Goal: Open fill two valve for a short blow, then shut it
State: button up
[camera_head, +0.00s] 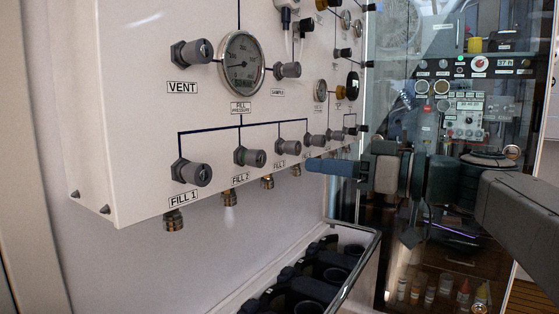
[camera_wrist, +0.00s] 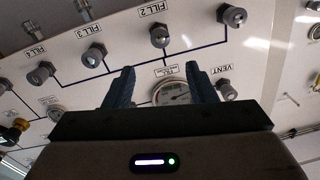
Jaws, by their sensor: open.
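The fill two valve (camera_head: 250,157) is a grey knob above its FILL 2 label on the white panel (camera_head: 130,110). A pale, whitish haze shows below its brass outlet (camera_head: 228,196). My gripper (camera_head: 312,165) is to the right of this knob in the head view, with its blue fingers toward the panel. In the upside-down wrist view, the fill two knob (camera_wrist: 160,36) lies ahead of and roughly between the fingertips. My gripper (camera_wrist: 162,73) is open, its fingers wide apart with nothing between them, and apart from the knob. The knob's turn angle cannot be read.
The fill one knob (camera_head: 191,173) and fill three knob (camera_head: 287,147) flank it. The fill pressure gauge (camera_head: 241,63) and vent knob (camera_head: 192,52) are above. A rack with dark cylinders (camera_head: 320,270) stands below. A glass cabinet (camera_head: 440,250) is behind my arm.

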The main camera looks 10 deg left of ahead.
aim_at(262, 158)
jog(key=b+x, duration=0.1)
jog(key=x, duration=1.1)
jog(key=shift+a, duration=0.2)
jog(key=c, duration=1)
